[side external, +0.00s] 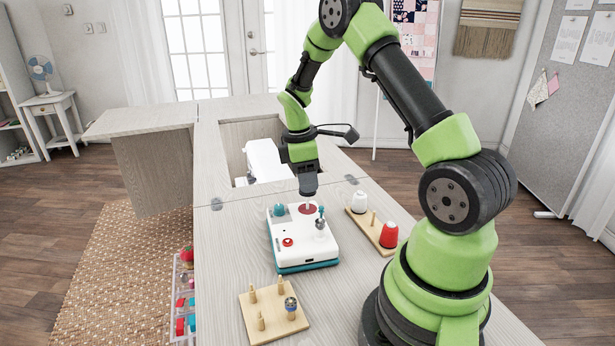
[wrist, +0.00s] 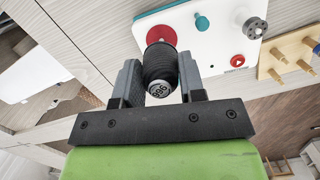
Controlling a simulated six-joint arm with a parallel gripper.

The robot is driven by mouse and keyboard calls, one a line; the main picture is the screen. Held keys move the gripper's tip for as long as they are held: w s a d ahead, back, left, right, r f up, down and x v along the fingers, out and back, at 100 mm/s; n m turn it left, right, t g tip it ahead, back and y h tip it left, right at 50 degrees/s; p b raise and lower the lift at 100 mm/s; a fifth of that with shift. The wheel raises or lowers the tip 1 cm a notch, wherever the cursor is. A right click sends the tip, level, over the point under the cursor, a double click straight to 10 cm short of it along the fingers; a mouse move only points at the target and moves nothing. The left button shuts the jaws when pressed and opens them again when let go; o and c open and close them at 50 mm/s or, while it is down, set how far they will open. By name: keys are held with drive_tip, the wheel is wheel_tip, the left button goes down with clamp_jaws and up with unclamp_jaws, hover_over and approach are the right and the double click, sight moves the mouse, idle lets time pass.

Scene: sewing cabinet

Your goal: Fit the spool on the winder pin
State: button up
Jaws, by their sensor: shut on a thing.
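In the wrist view my gripper (wrist: 160,85) is shut on a dark spool (wrist: 160,64) whose near end carries a printed label. The spool's far end points at the red disc (wrist: 157,34) on the white winder (wrist: 222,40). In the side view the winder (side external: 302,250) has a teal base and stands on the table. My gripper (side external: 308,190) points down right above the red disc (side external: 307,209).
A teal knob (side external: 279,210) and a grey-topped post (side external: 320,224) stand on the winder. A peg board (side external: 250,318) is in front. A rack at the right holds a white spool (side external: 360,202) and a red spool (side external: 388,236). A compartment tray (side external: 180,312) hangs at the left edge.

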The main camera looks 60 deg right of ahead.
drive_tip(key=shift+f, duration=2.05)
idle(3.5)
drive_tip(key=o, duration=1)
drive_tip(key=r, duration=0.3)
drive_tip(key=w+r, duration=0.1)
drive_tip(key=r, duration=0.5)
drive_tip(key=shift+w+a+r, duration=0.15)
drive_tip(key=shift+a+r, duration=0.25)
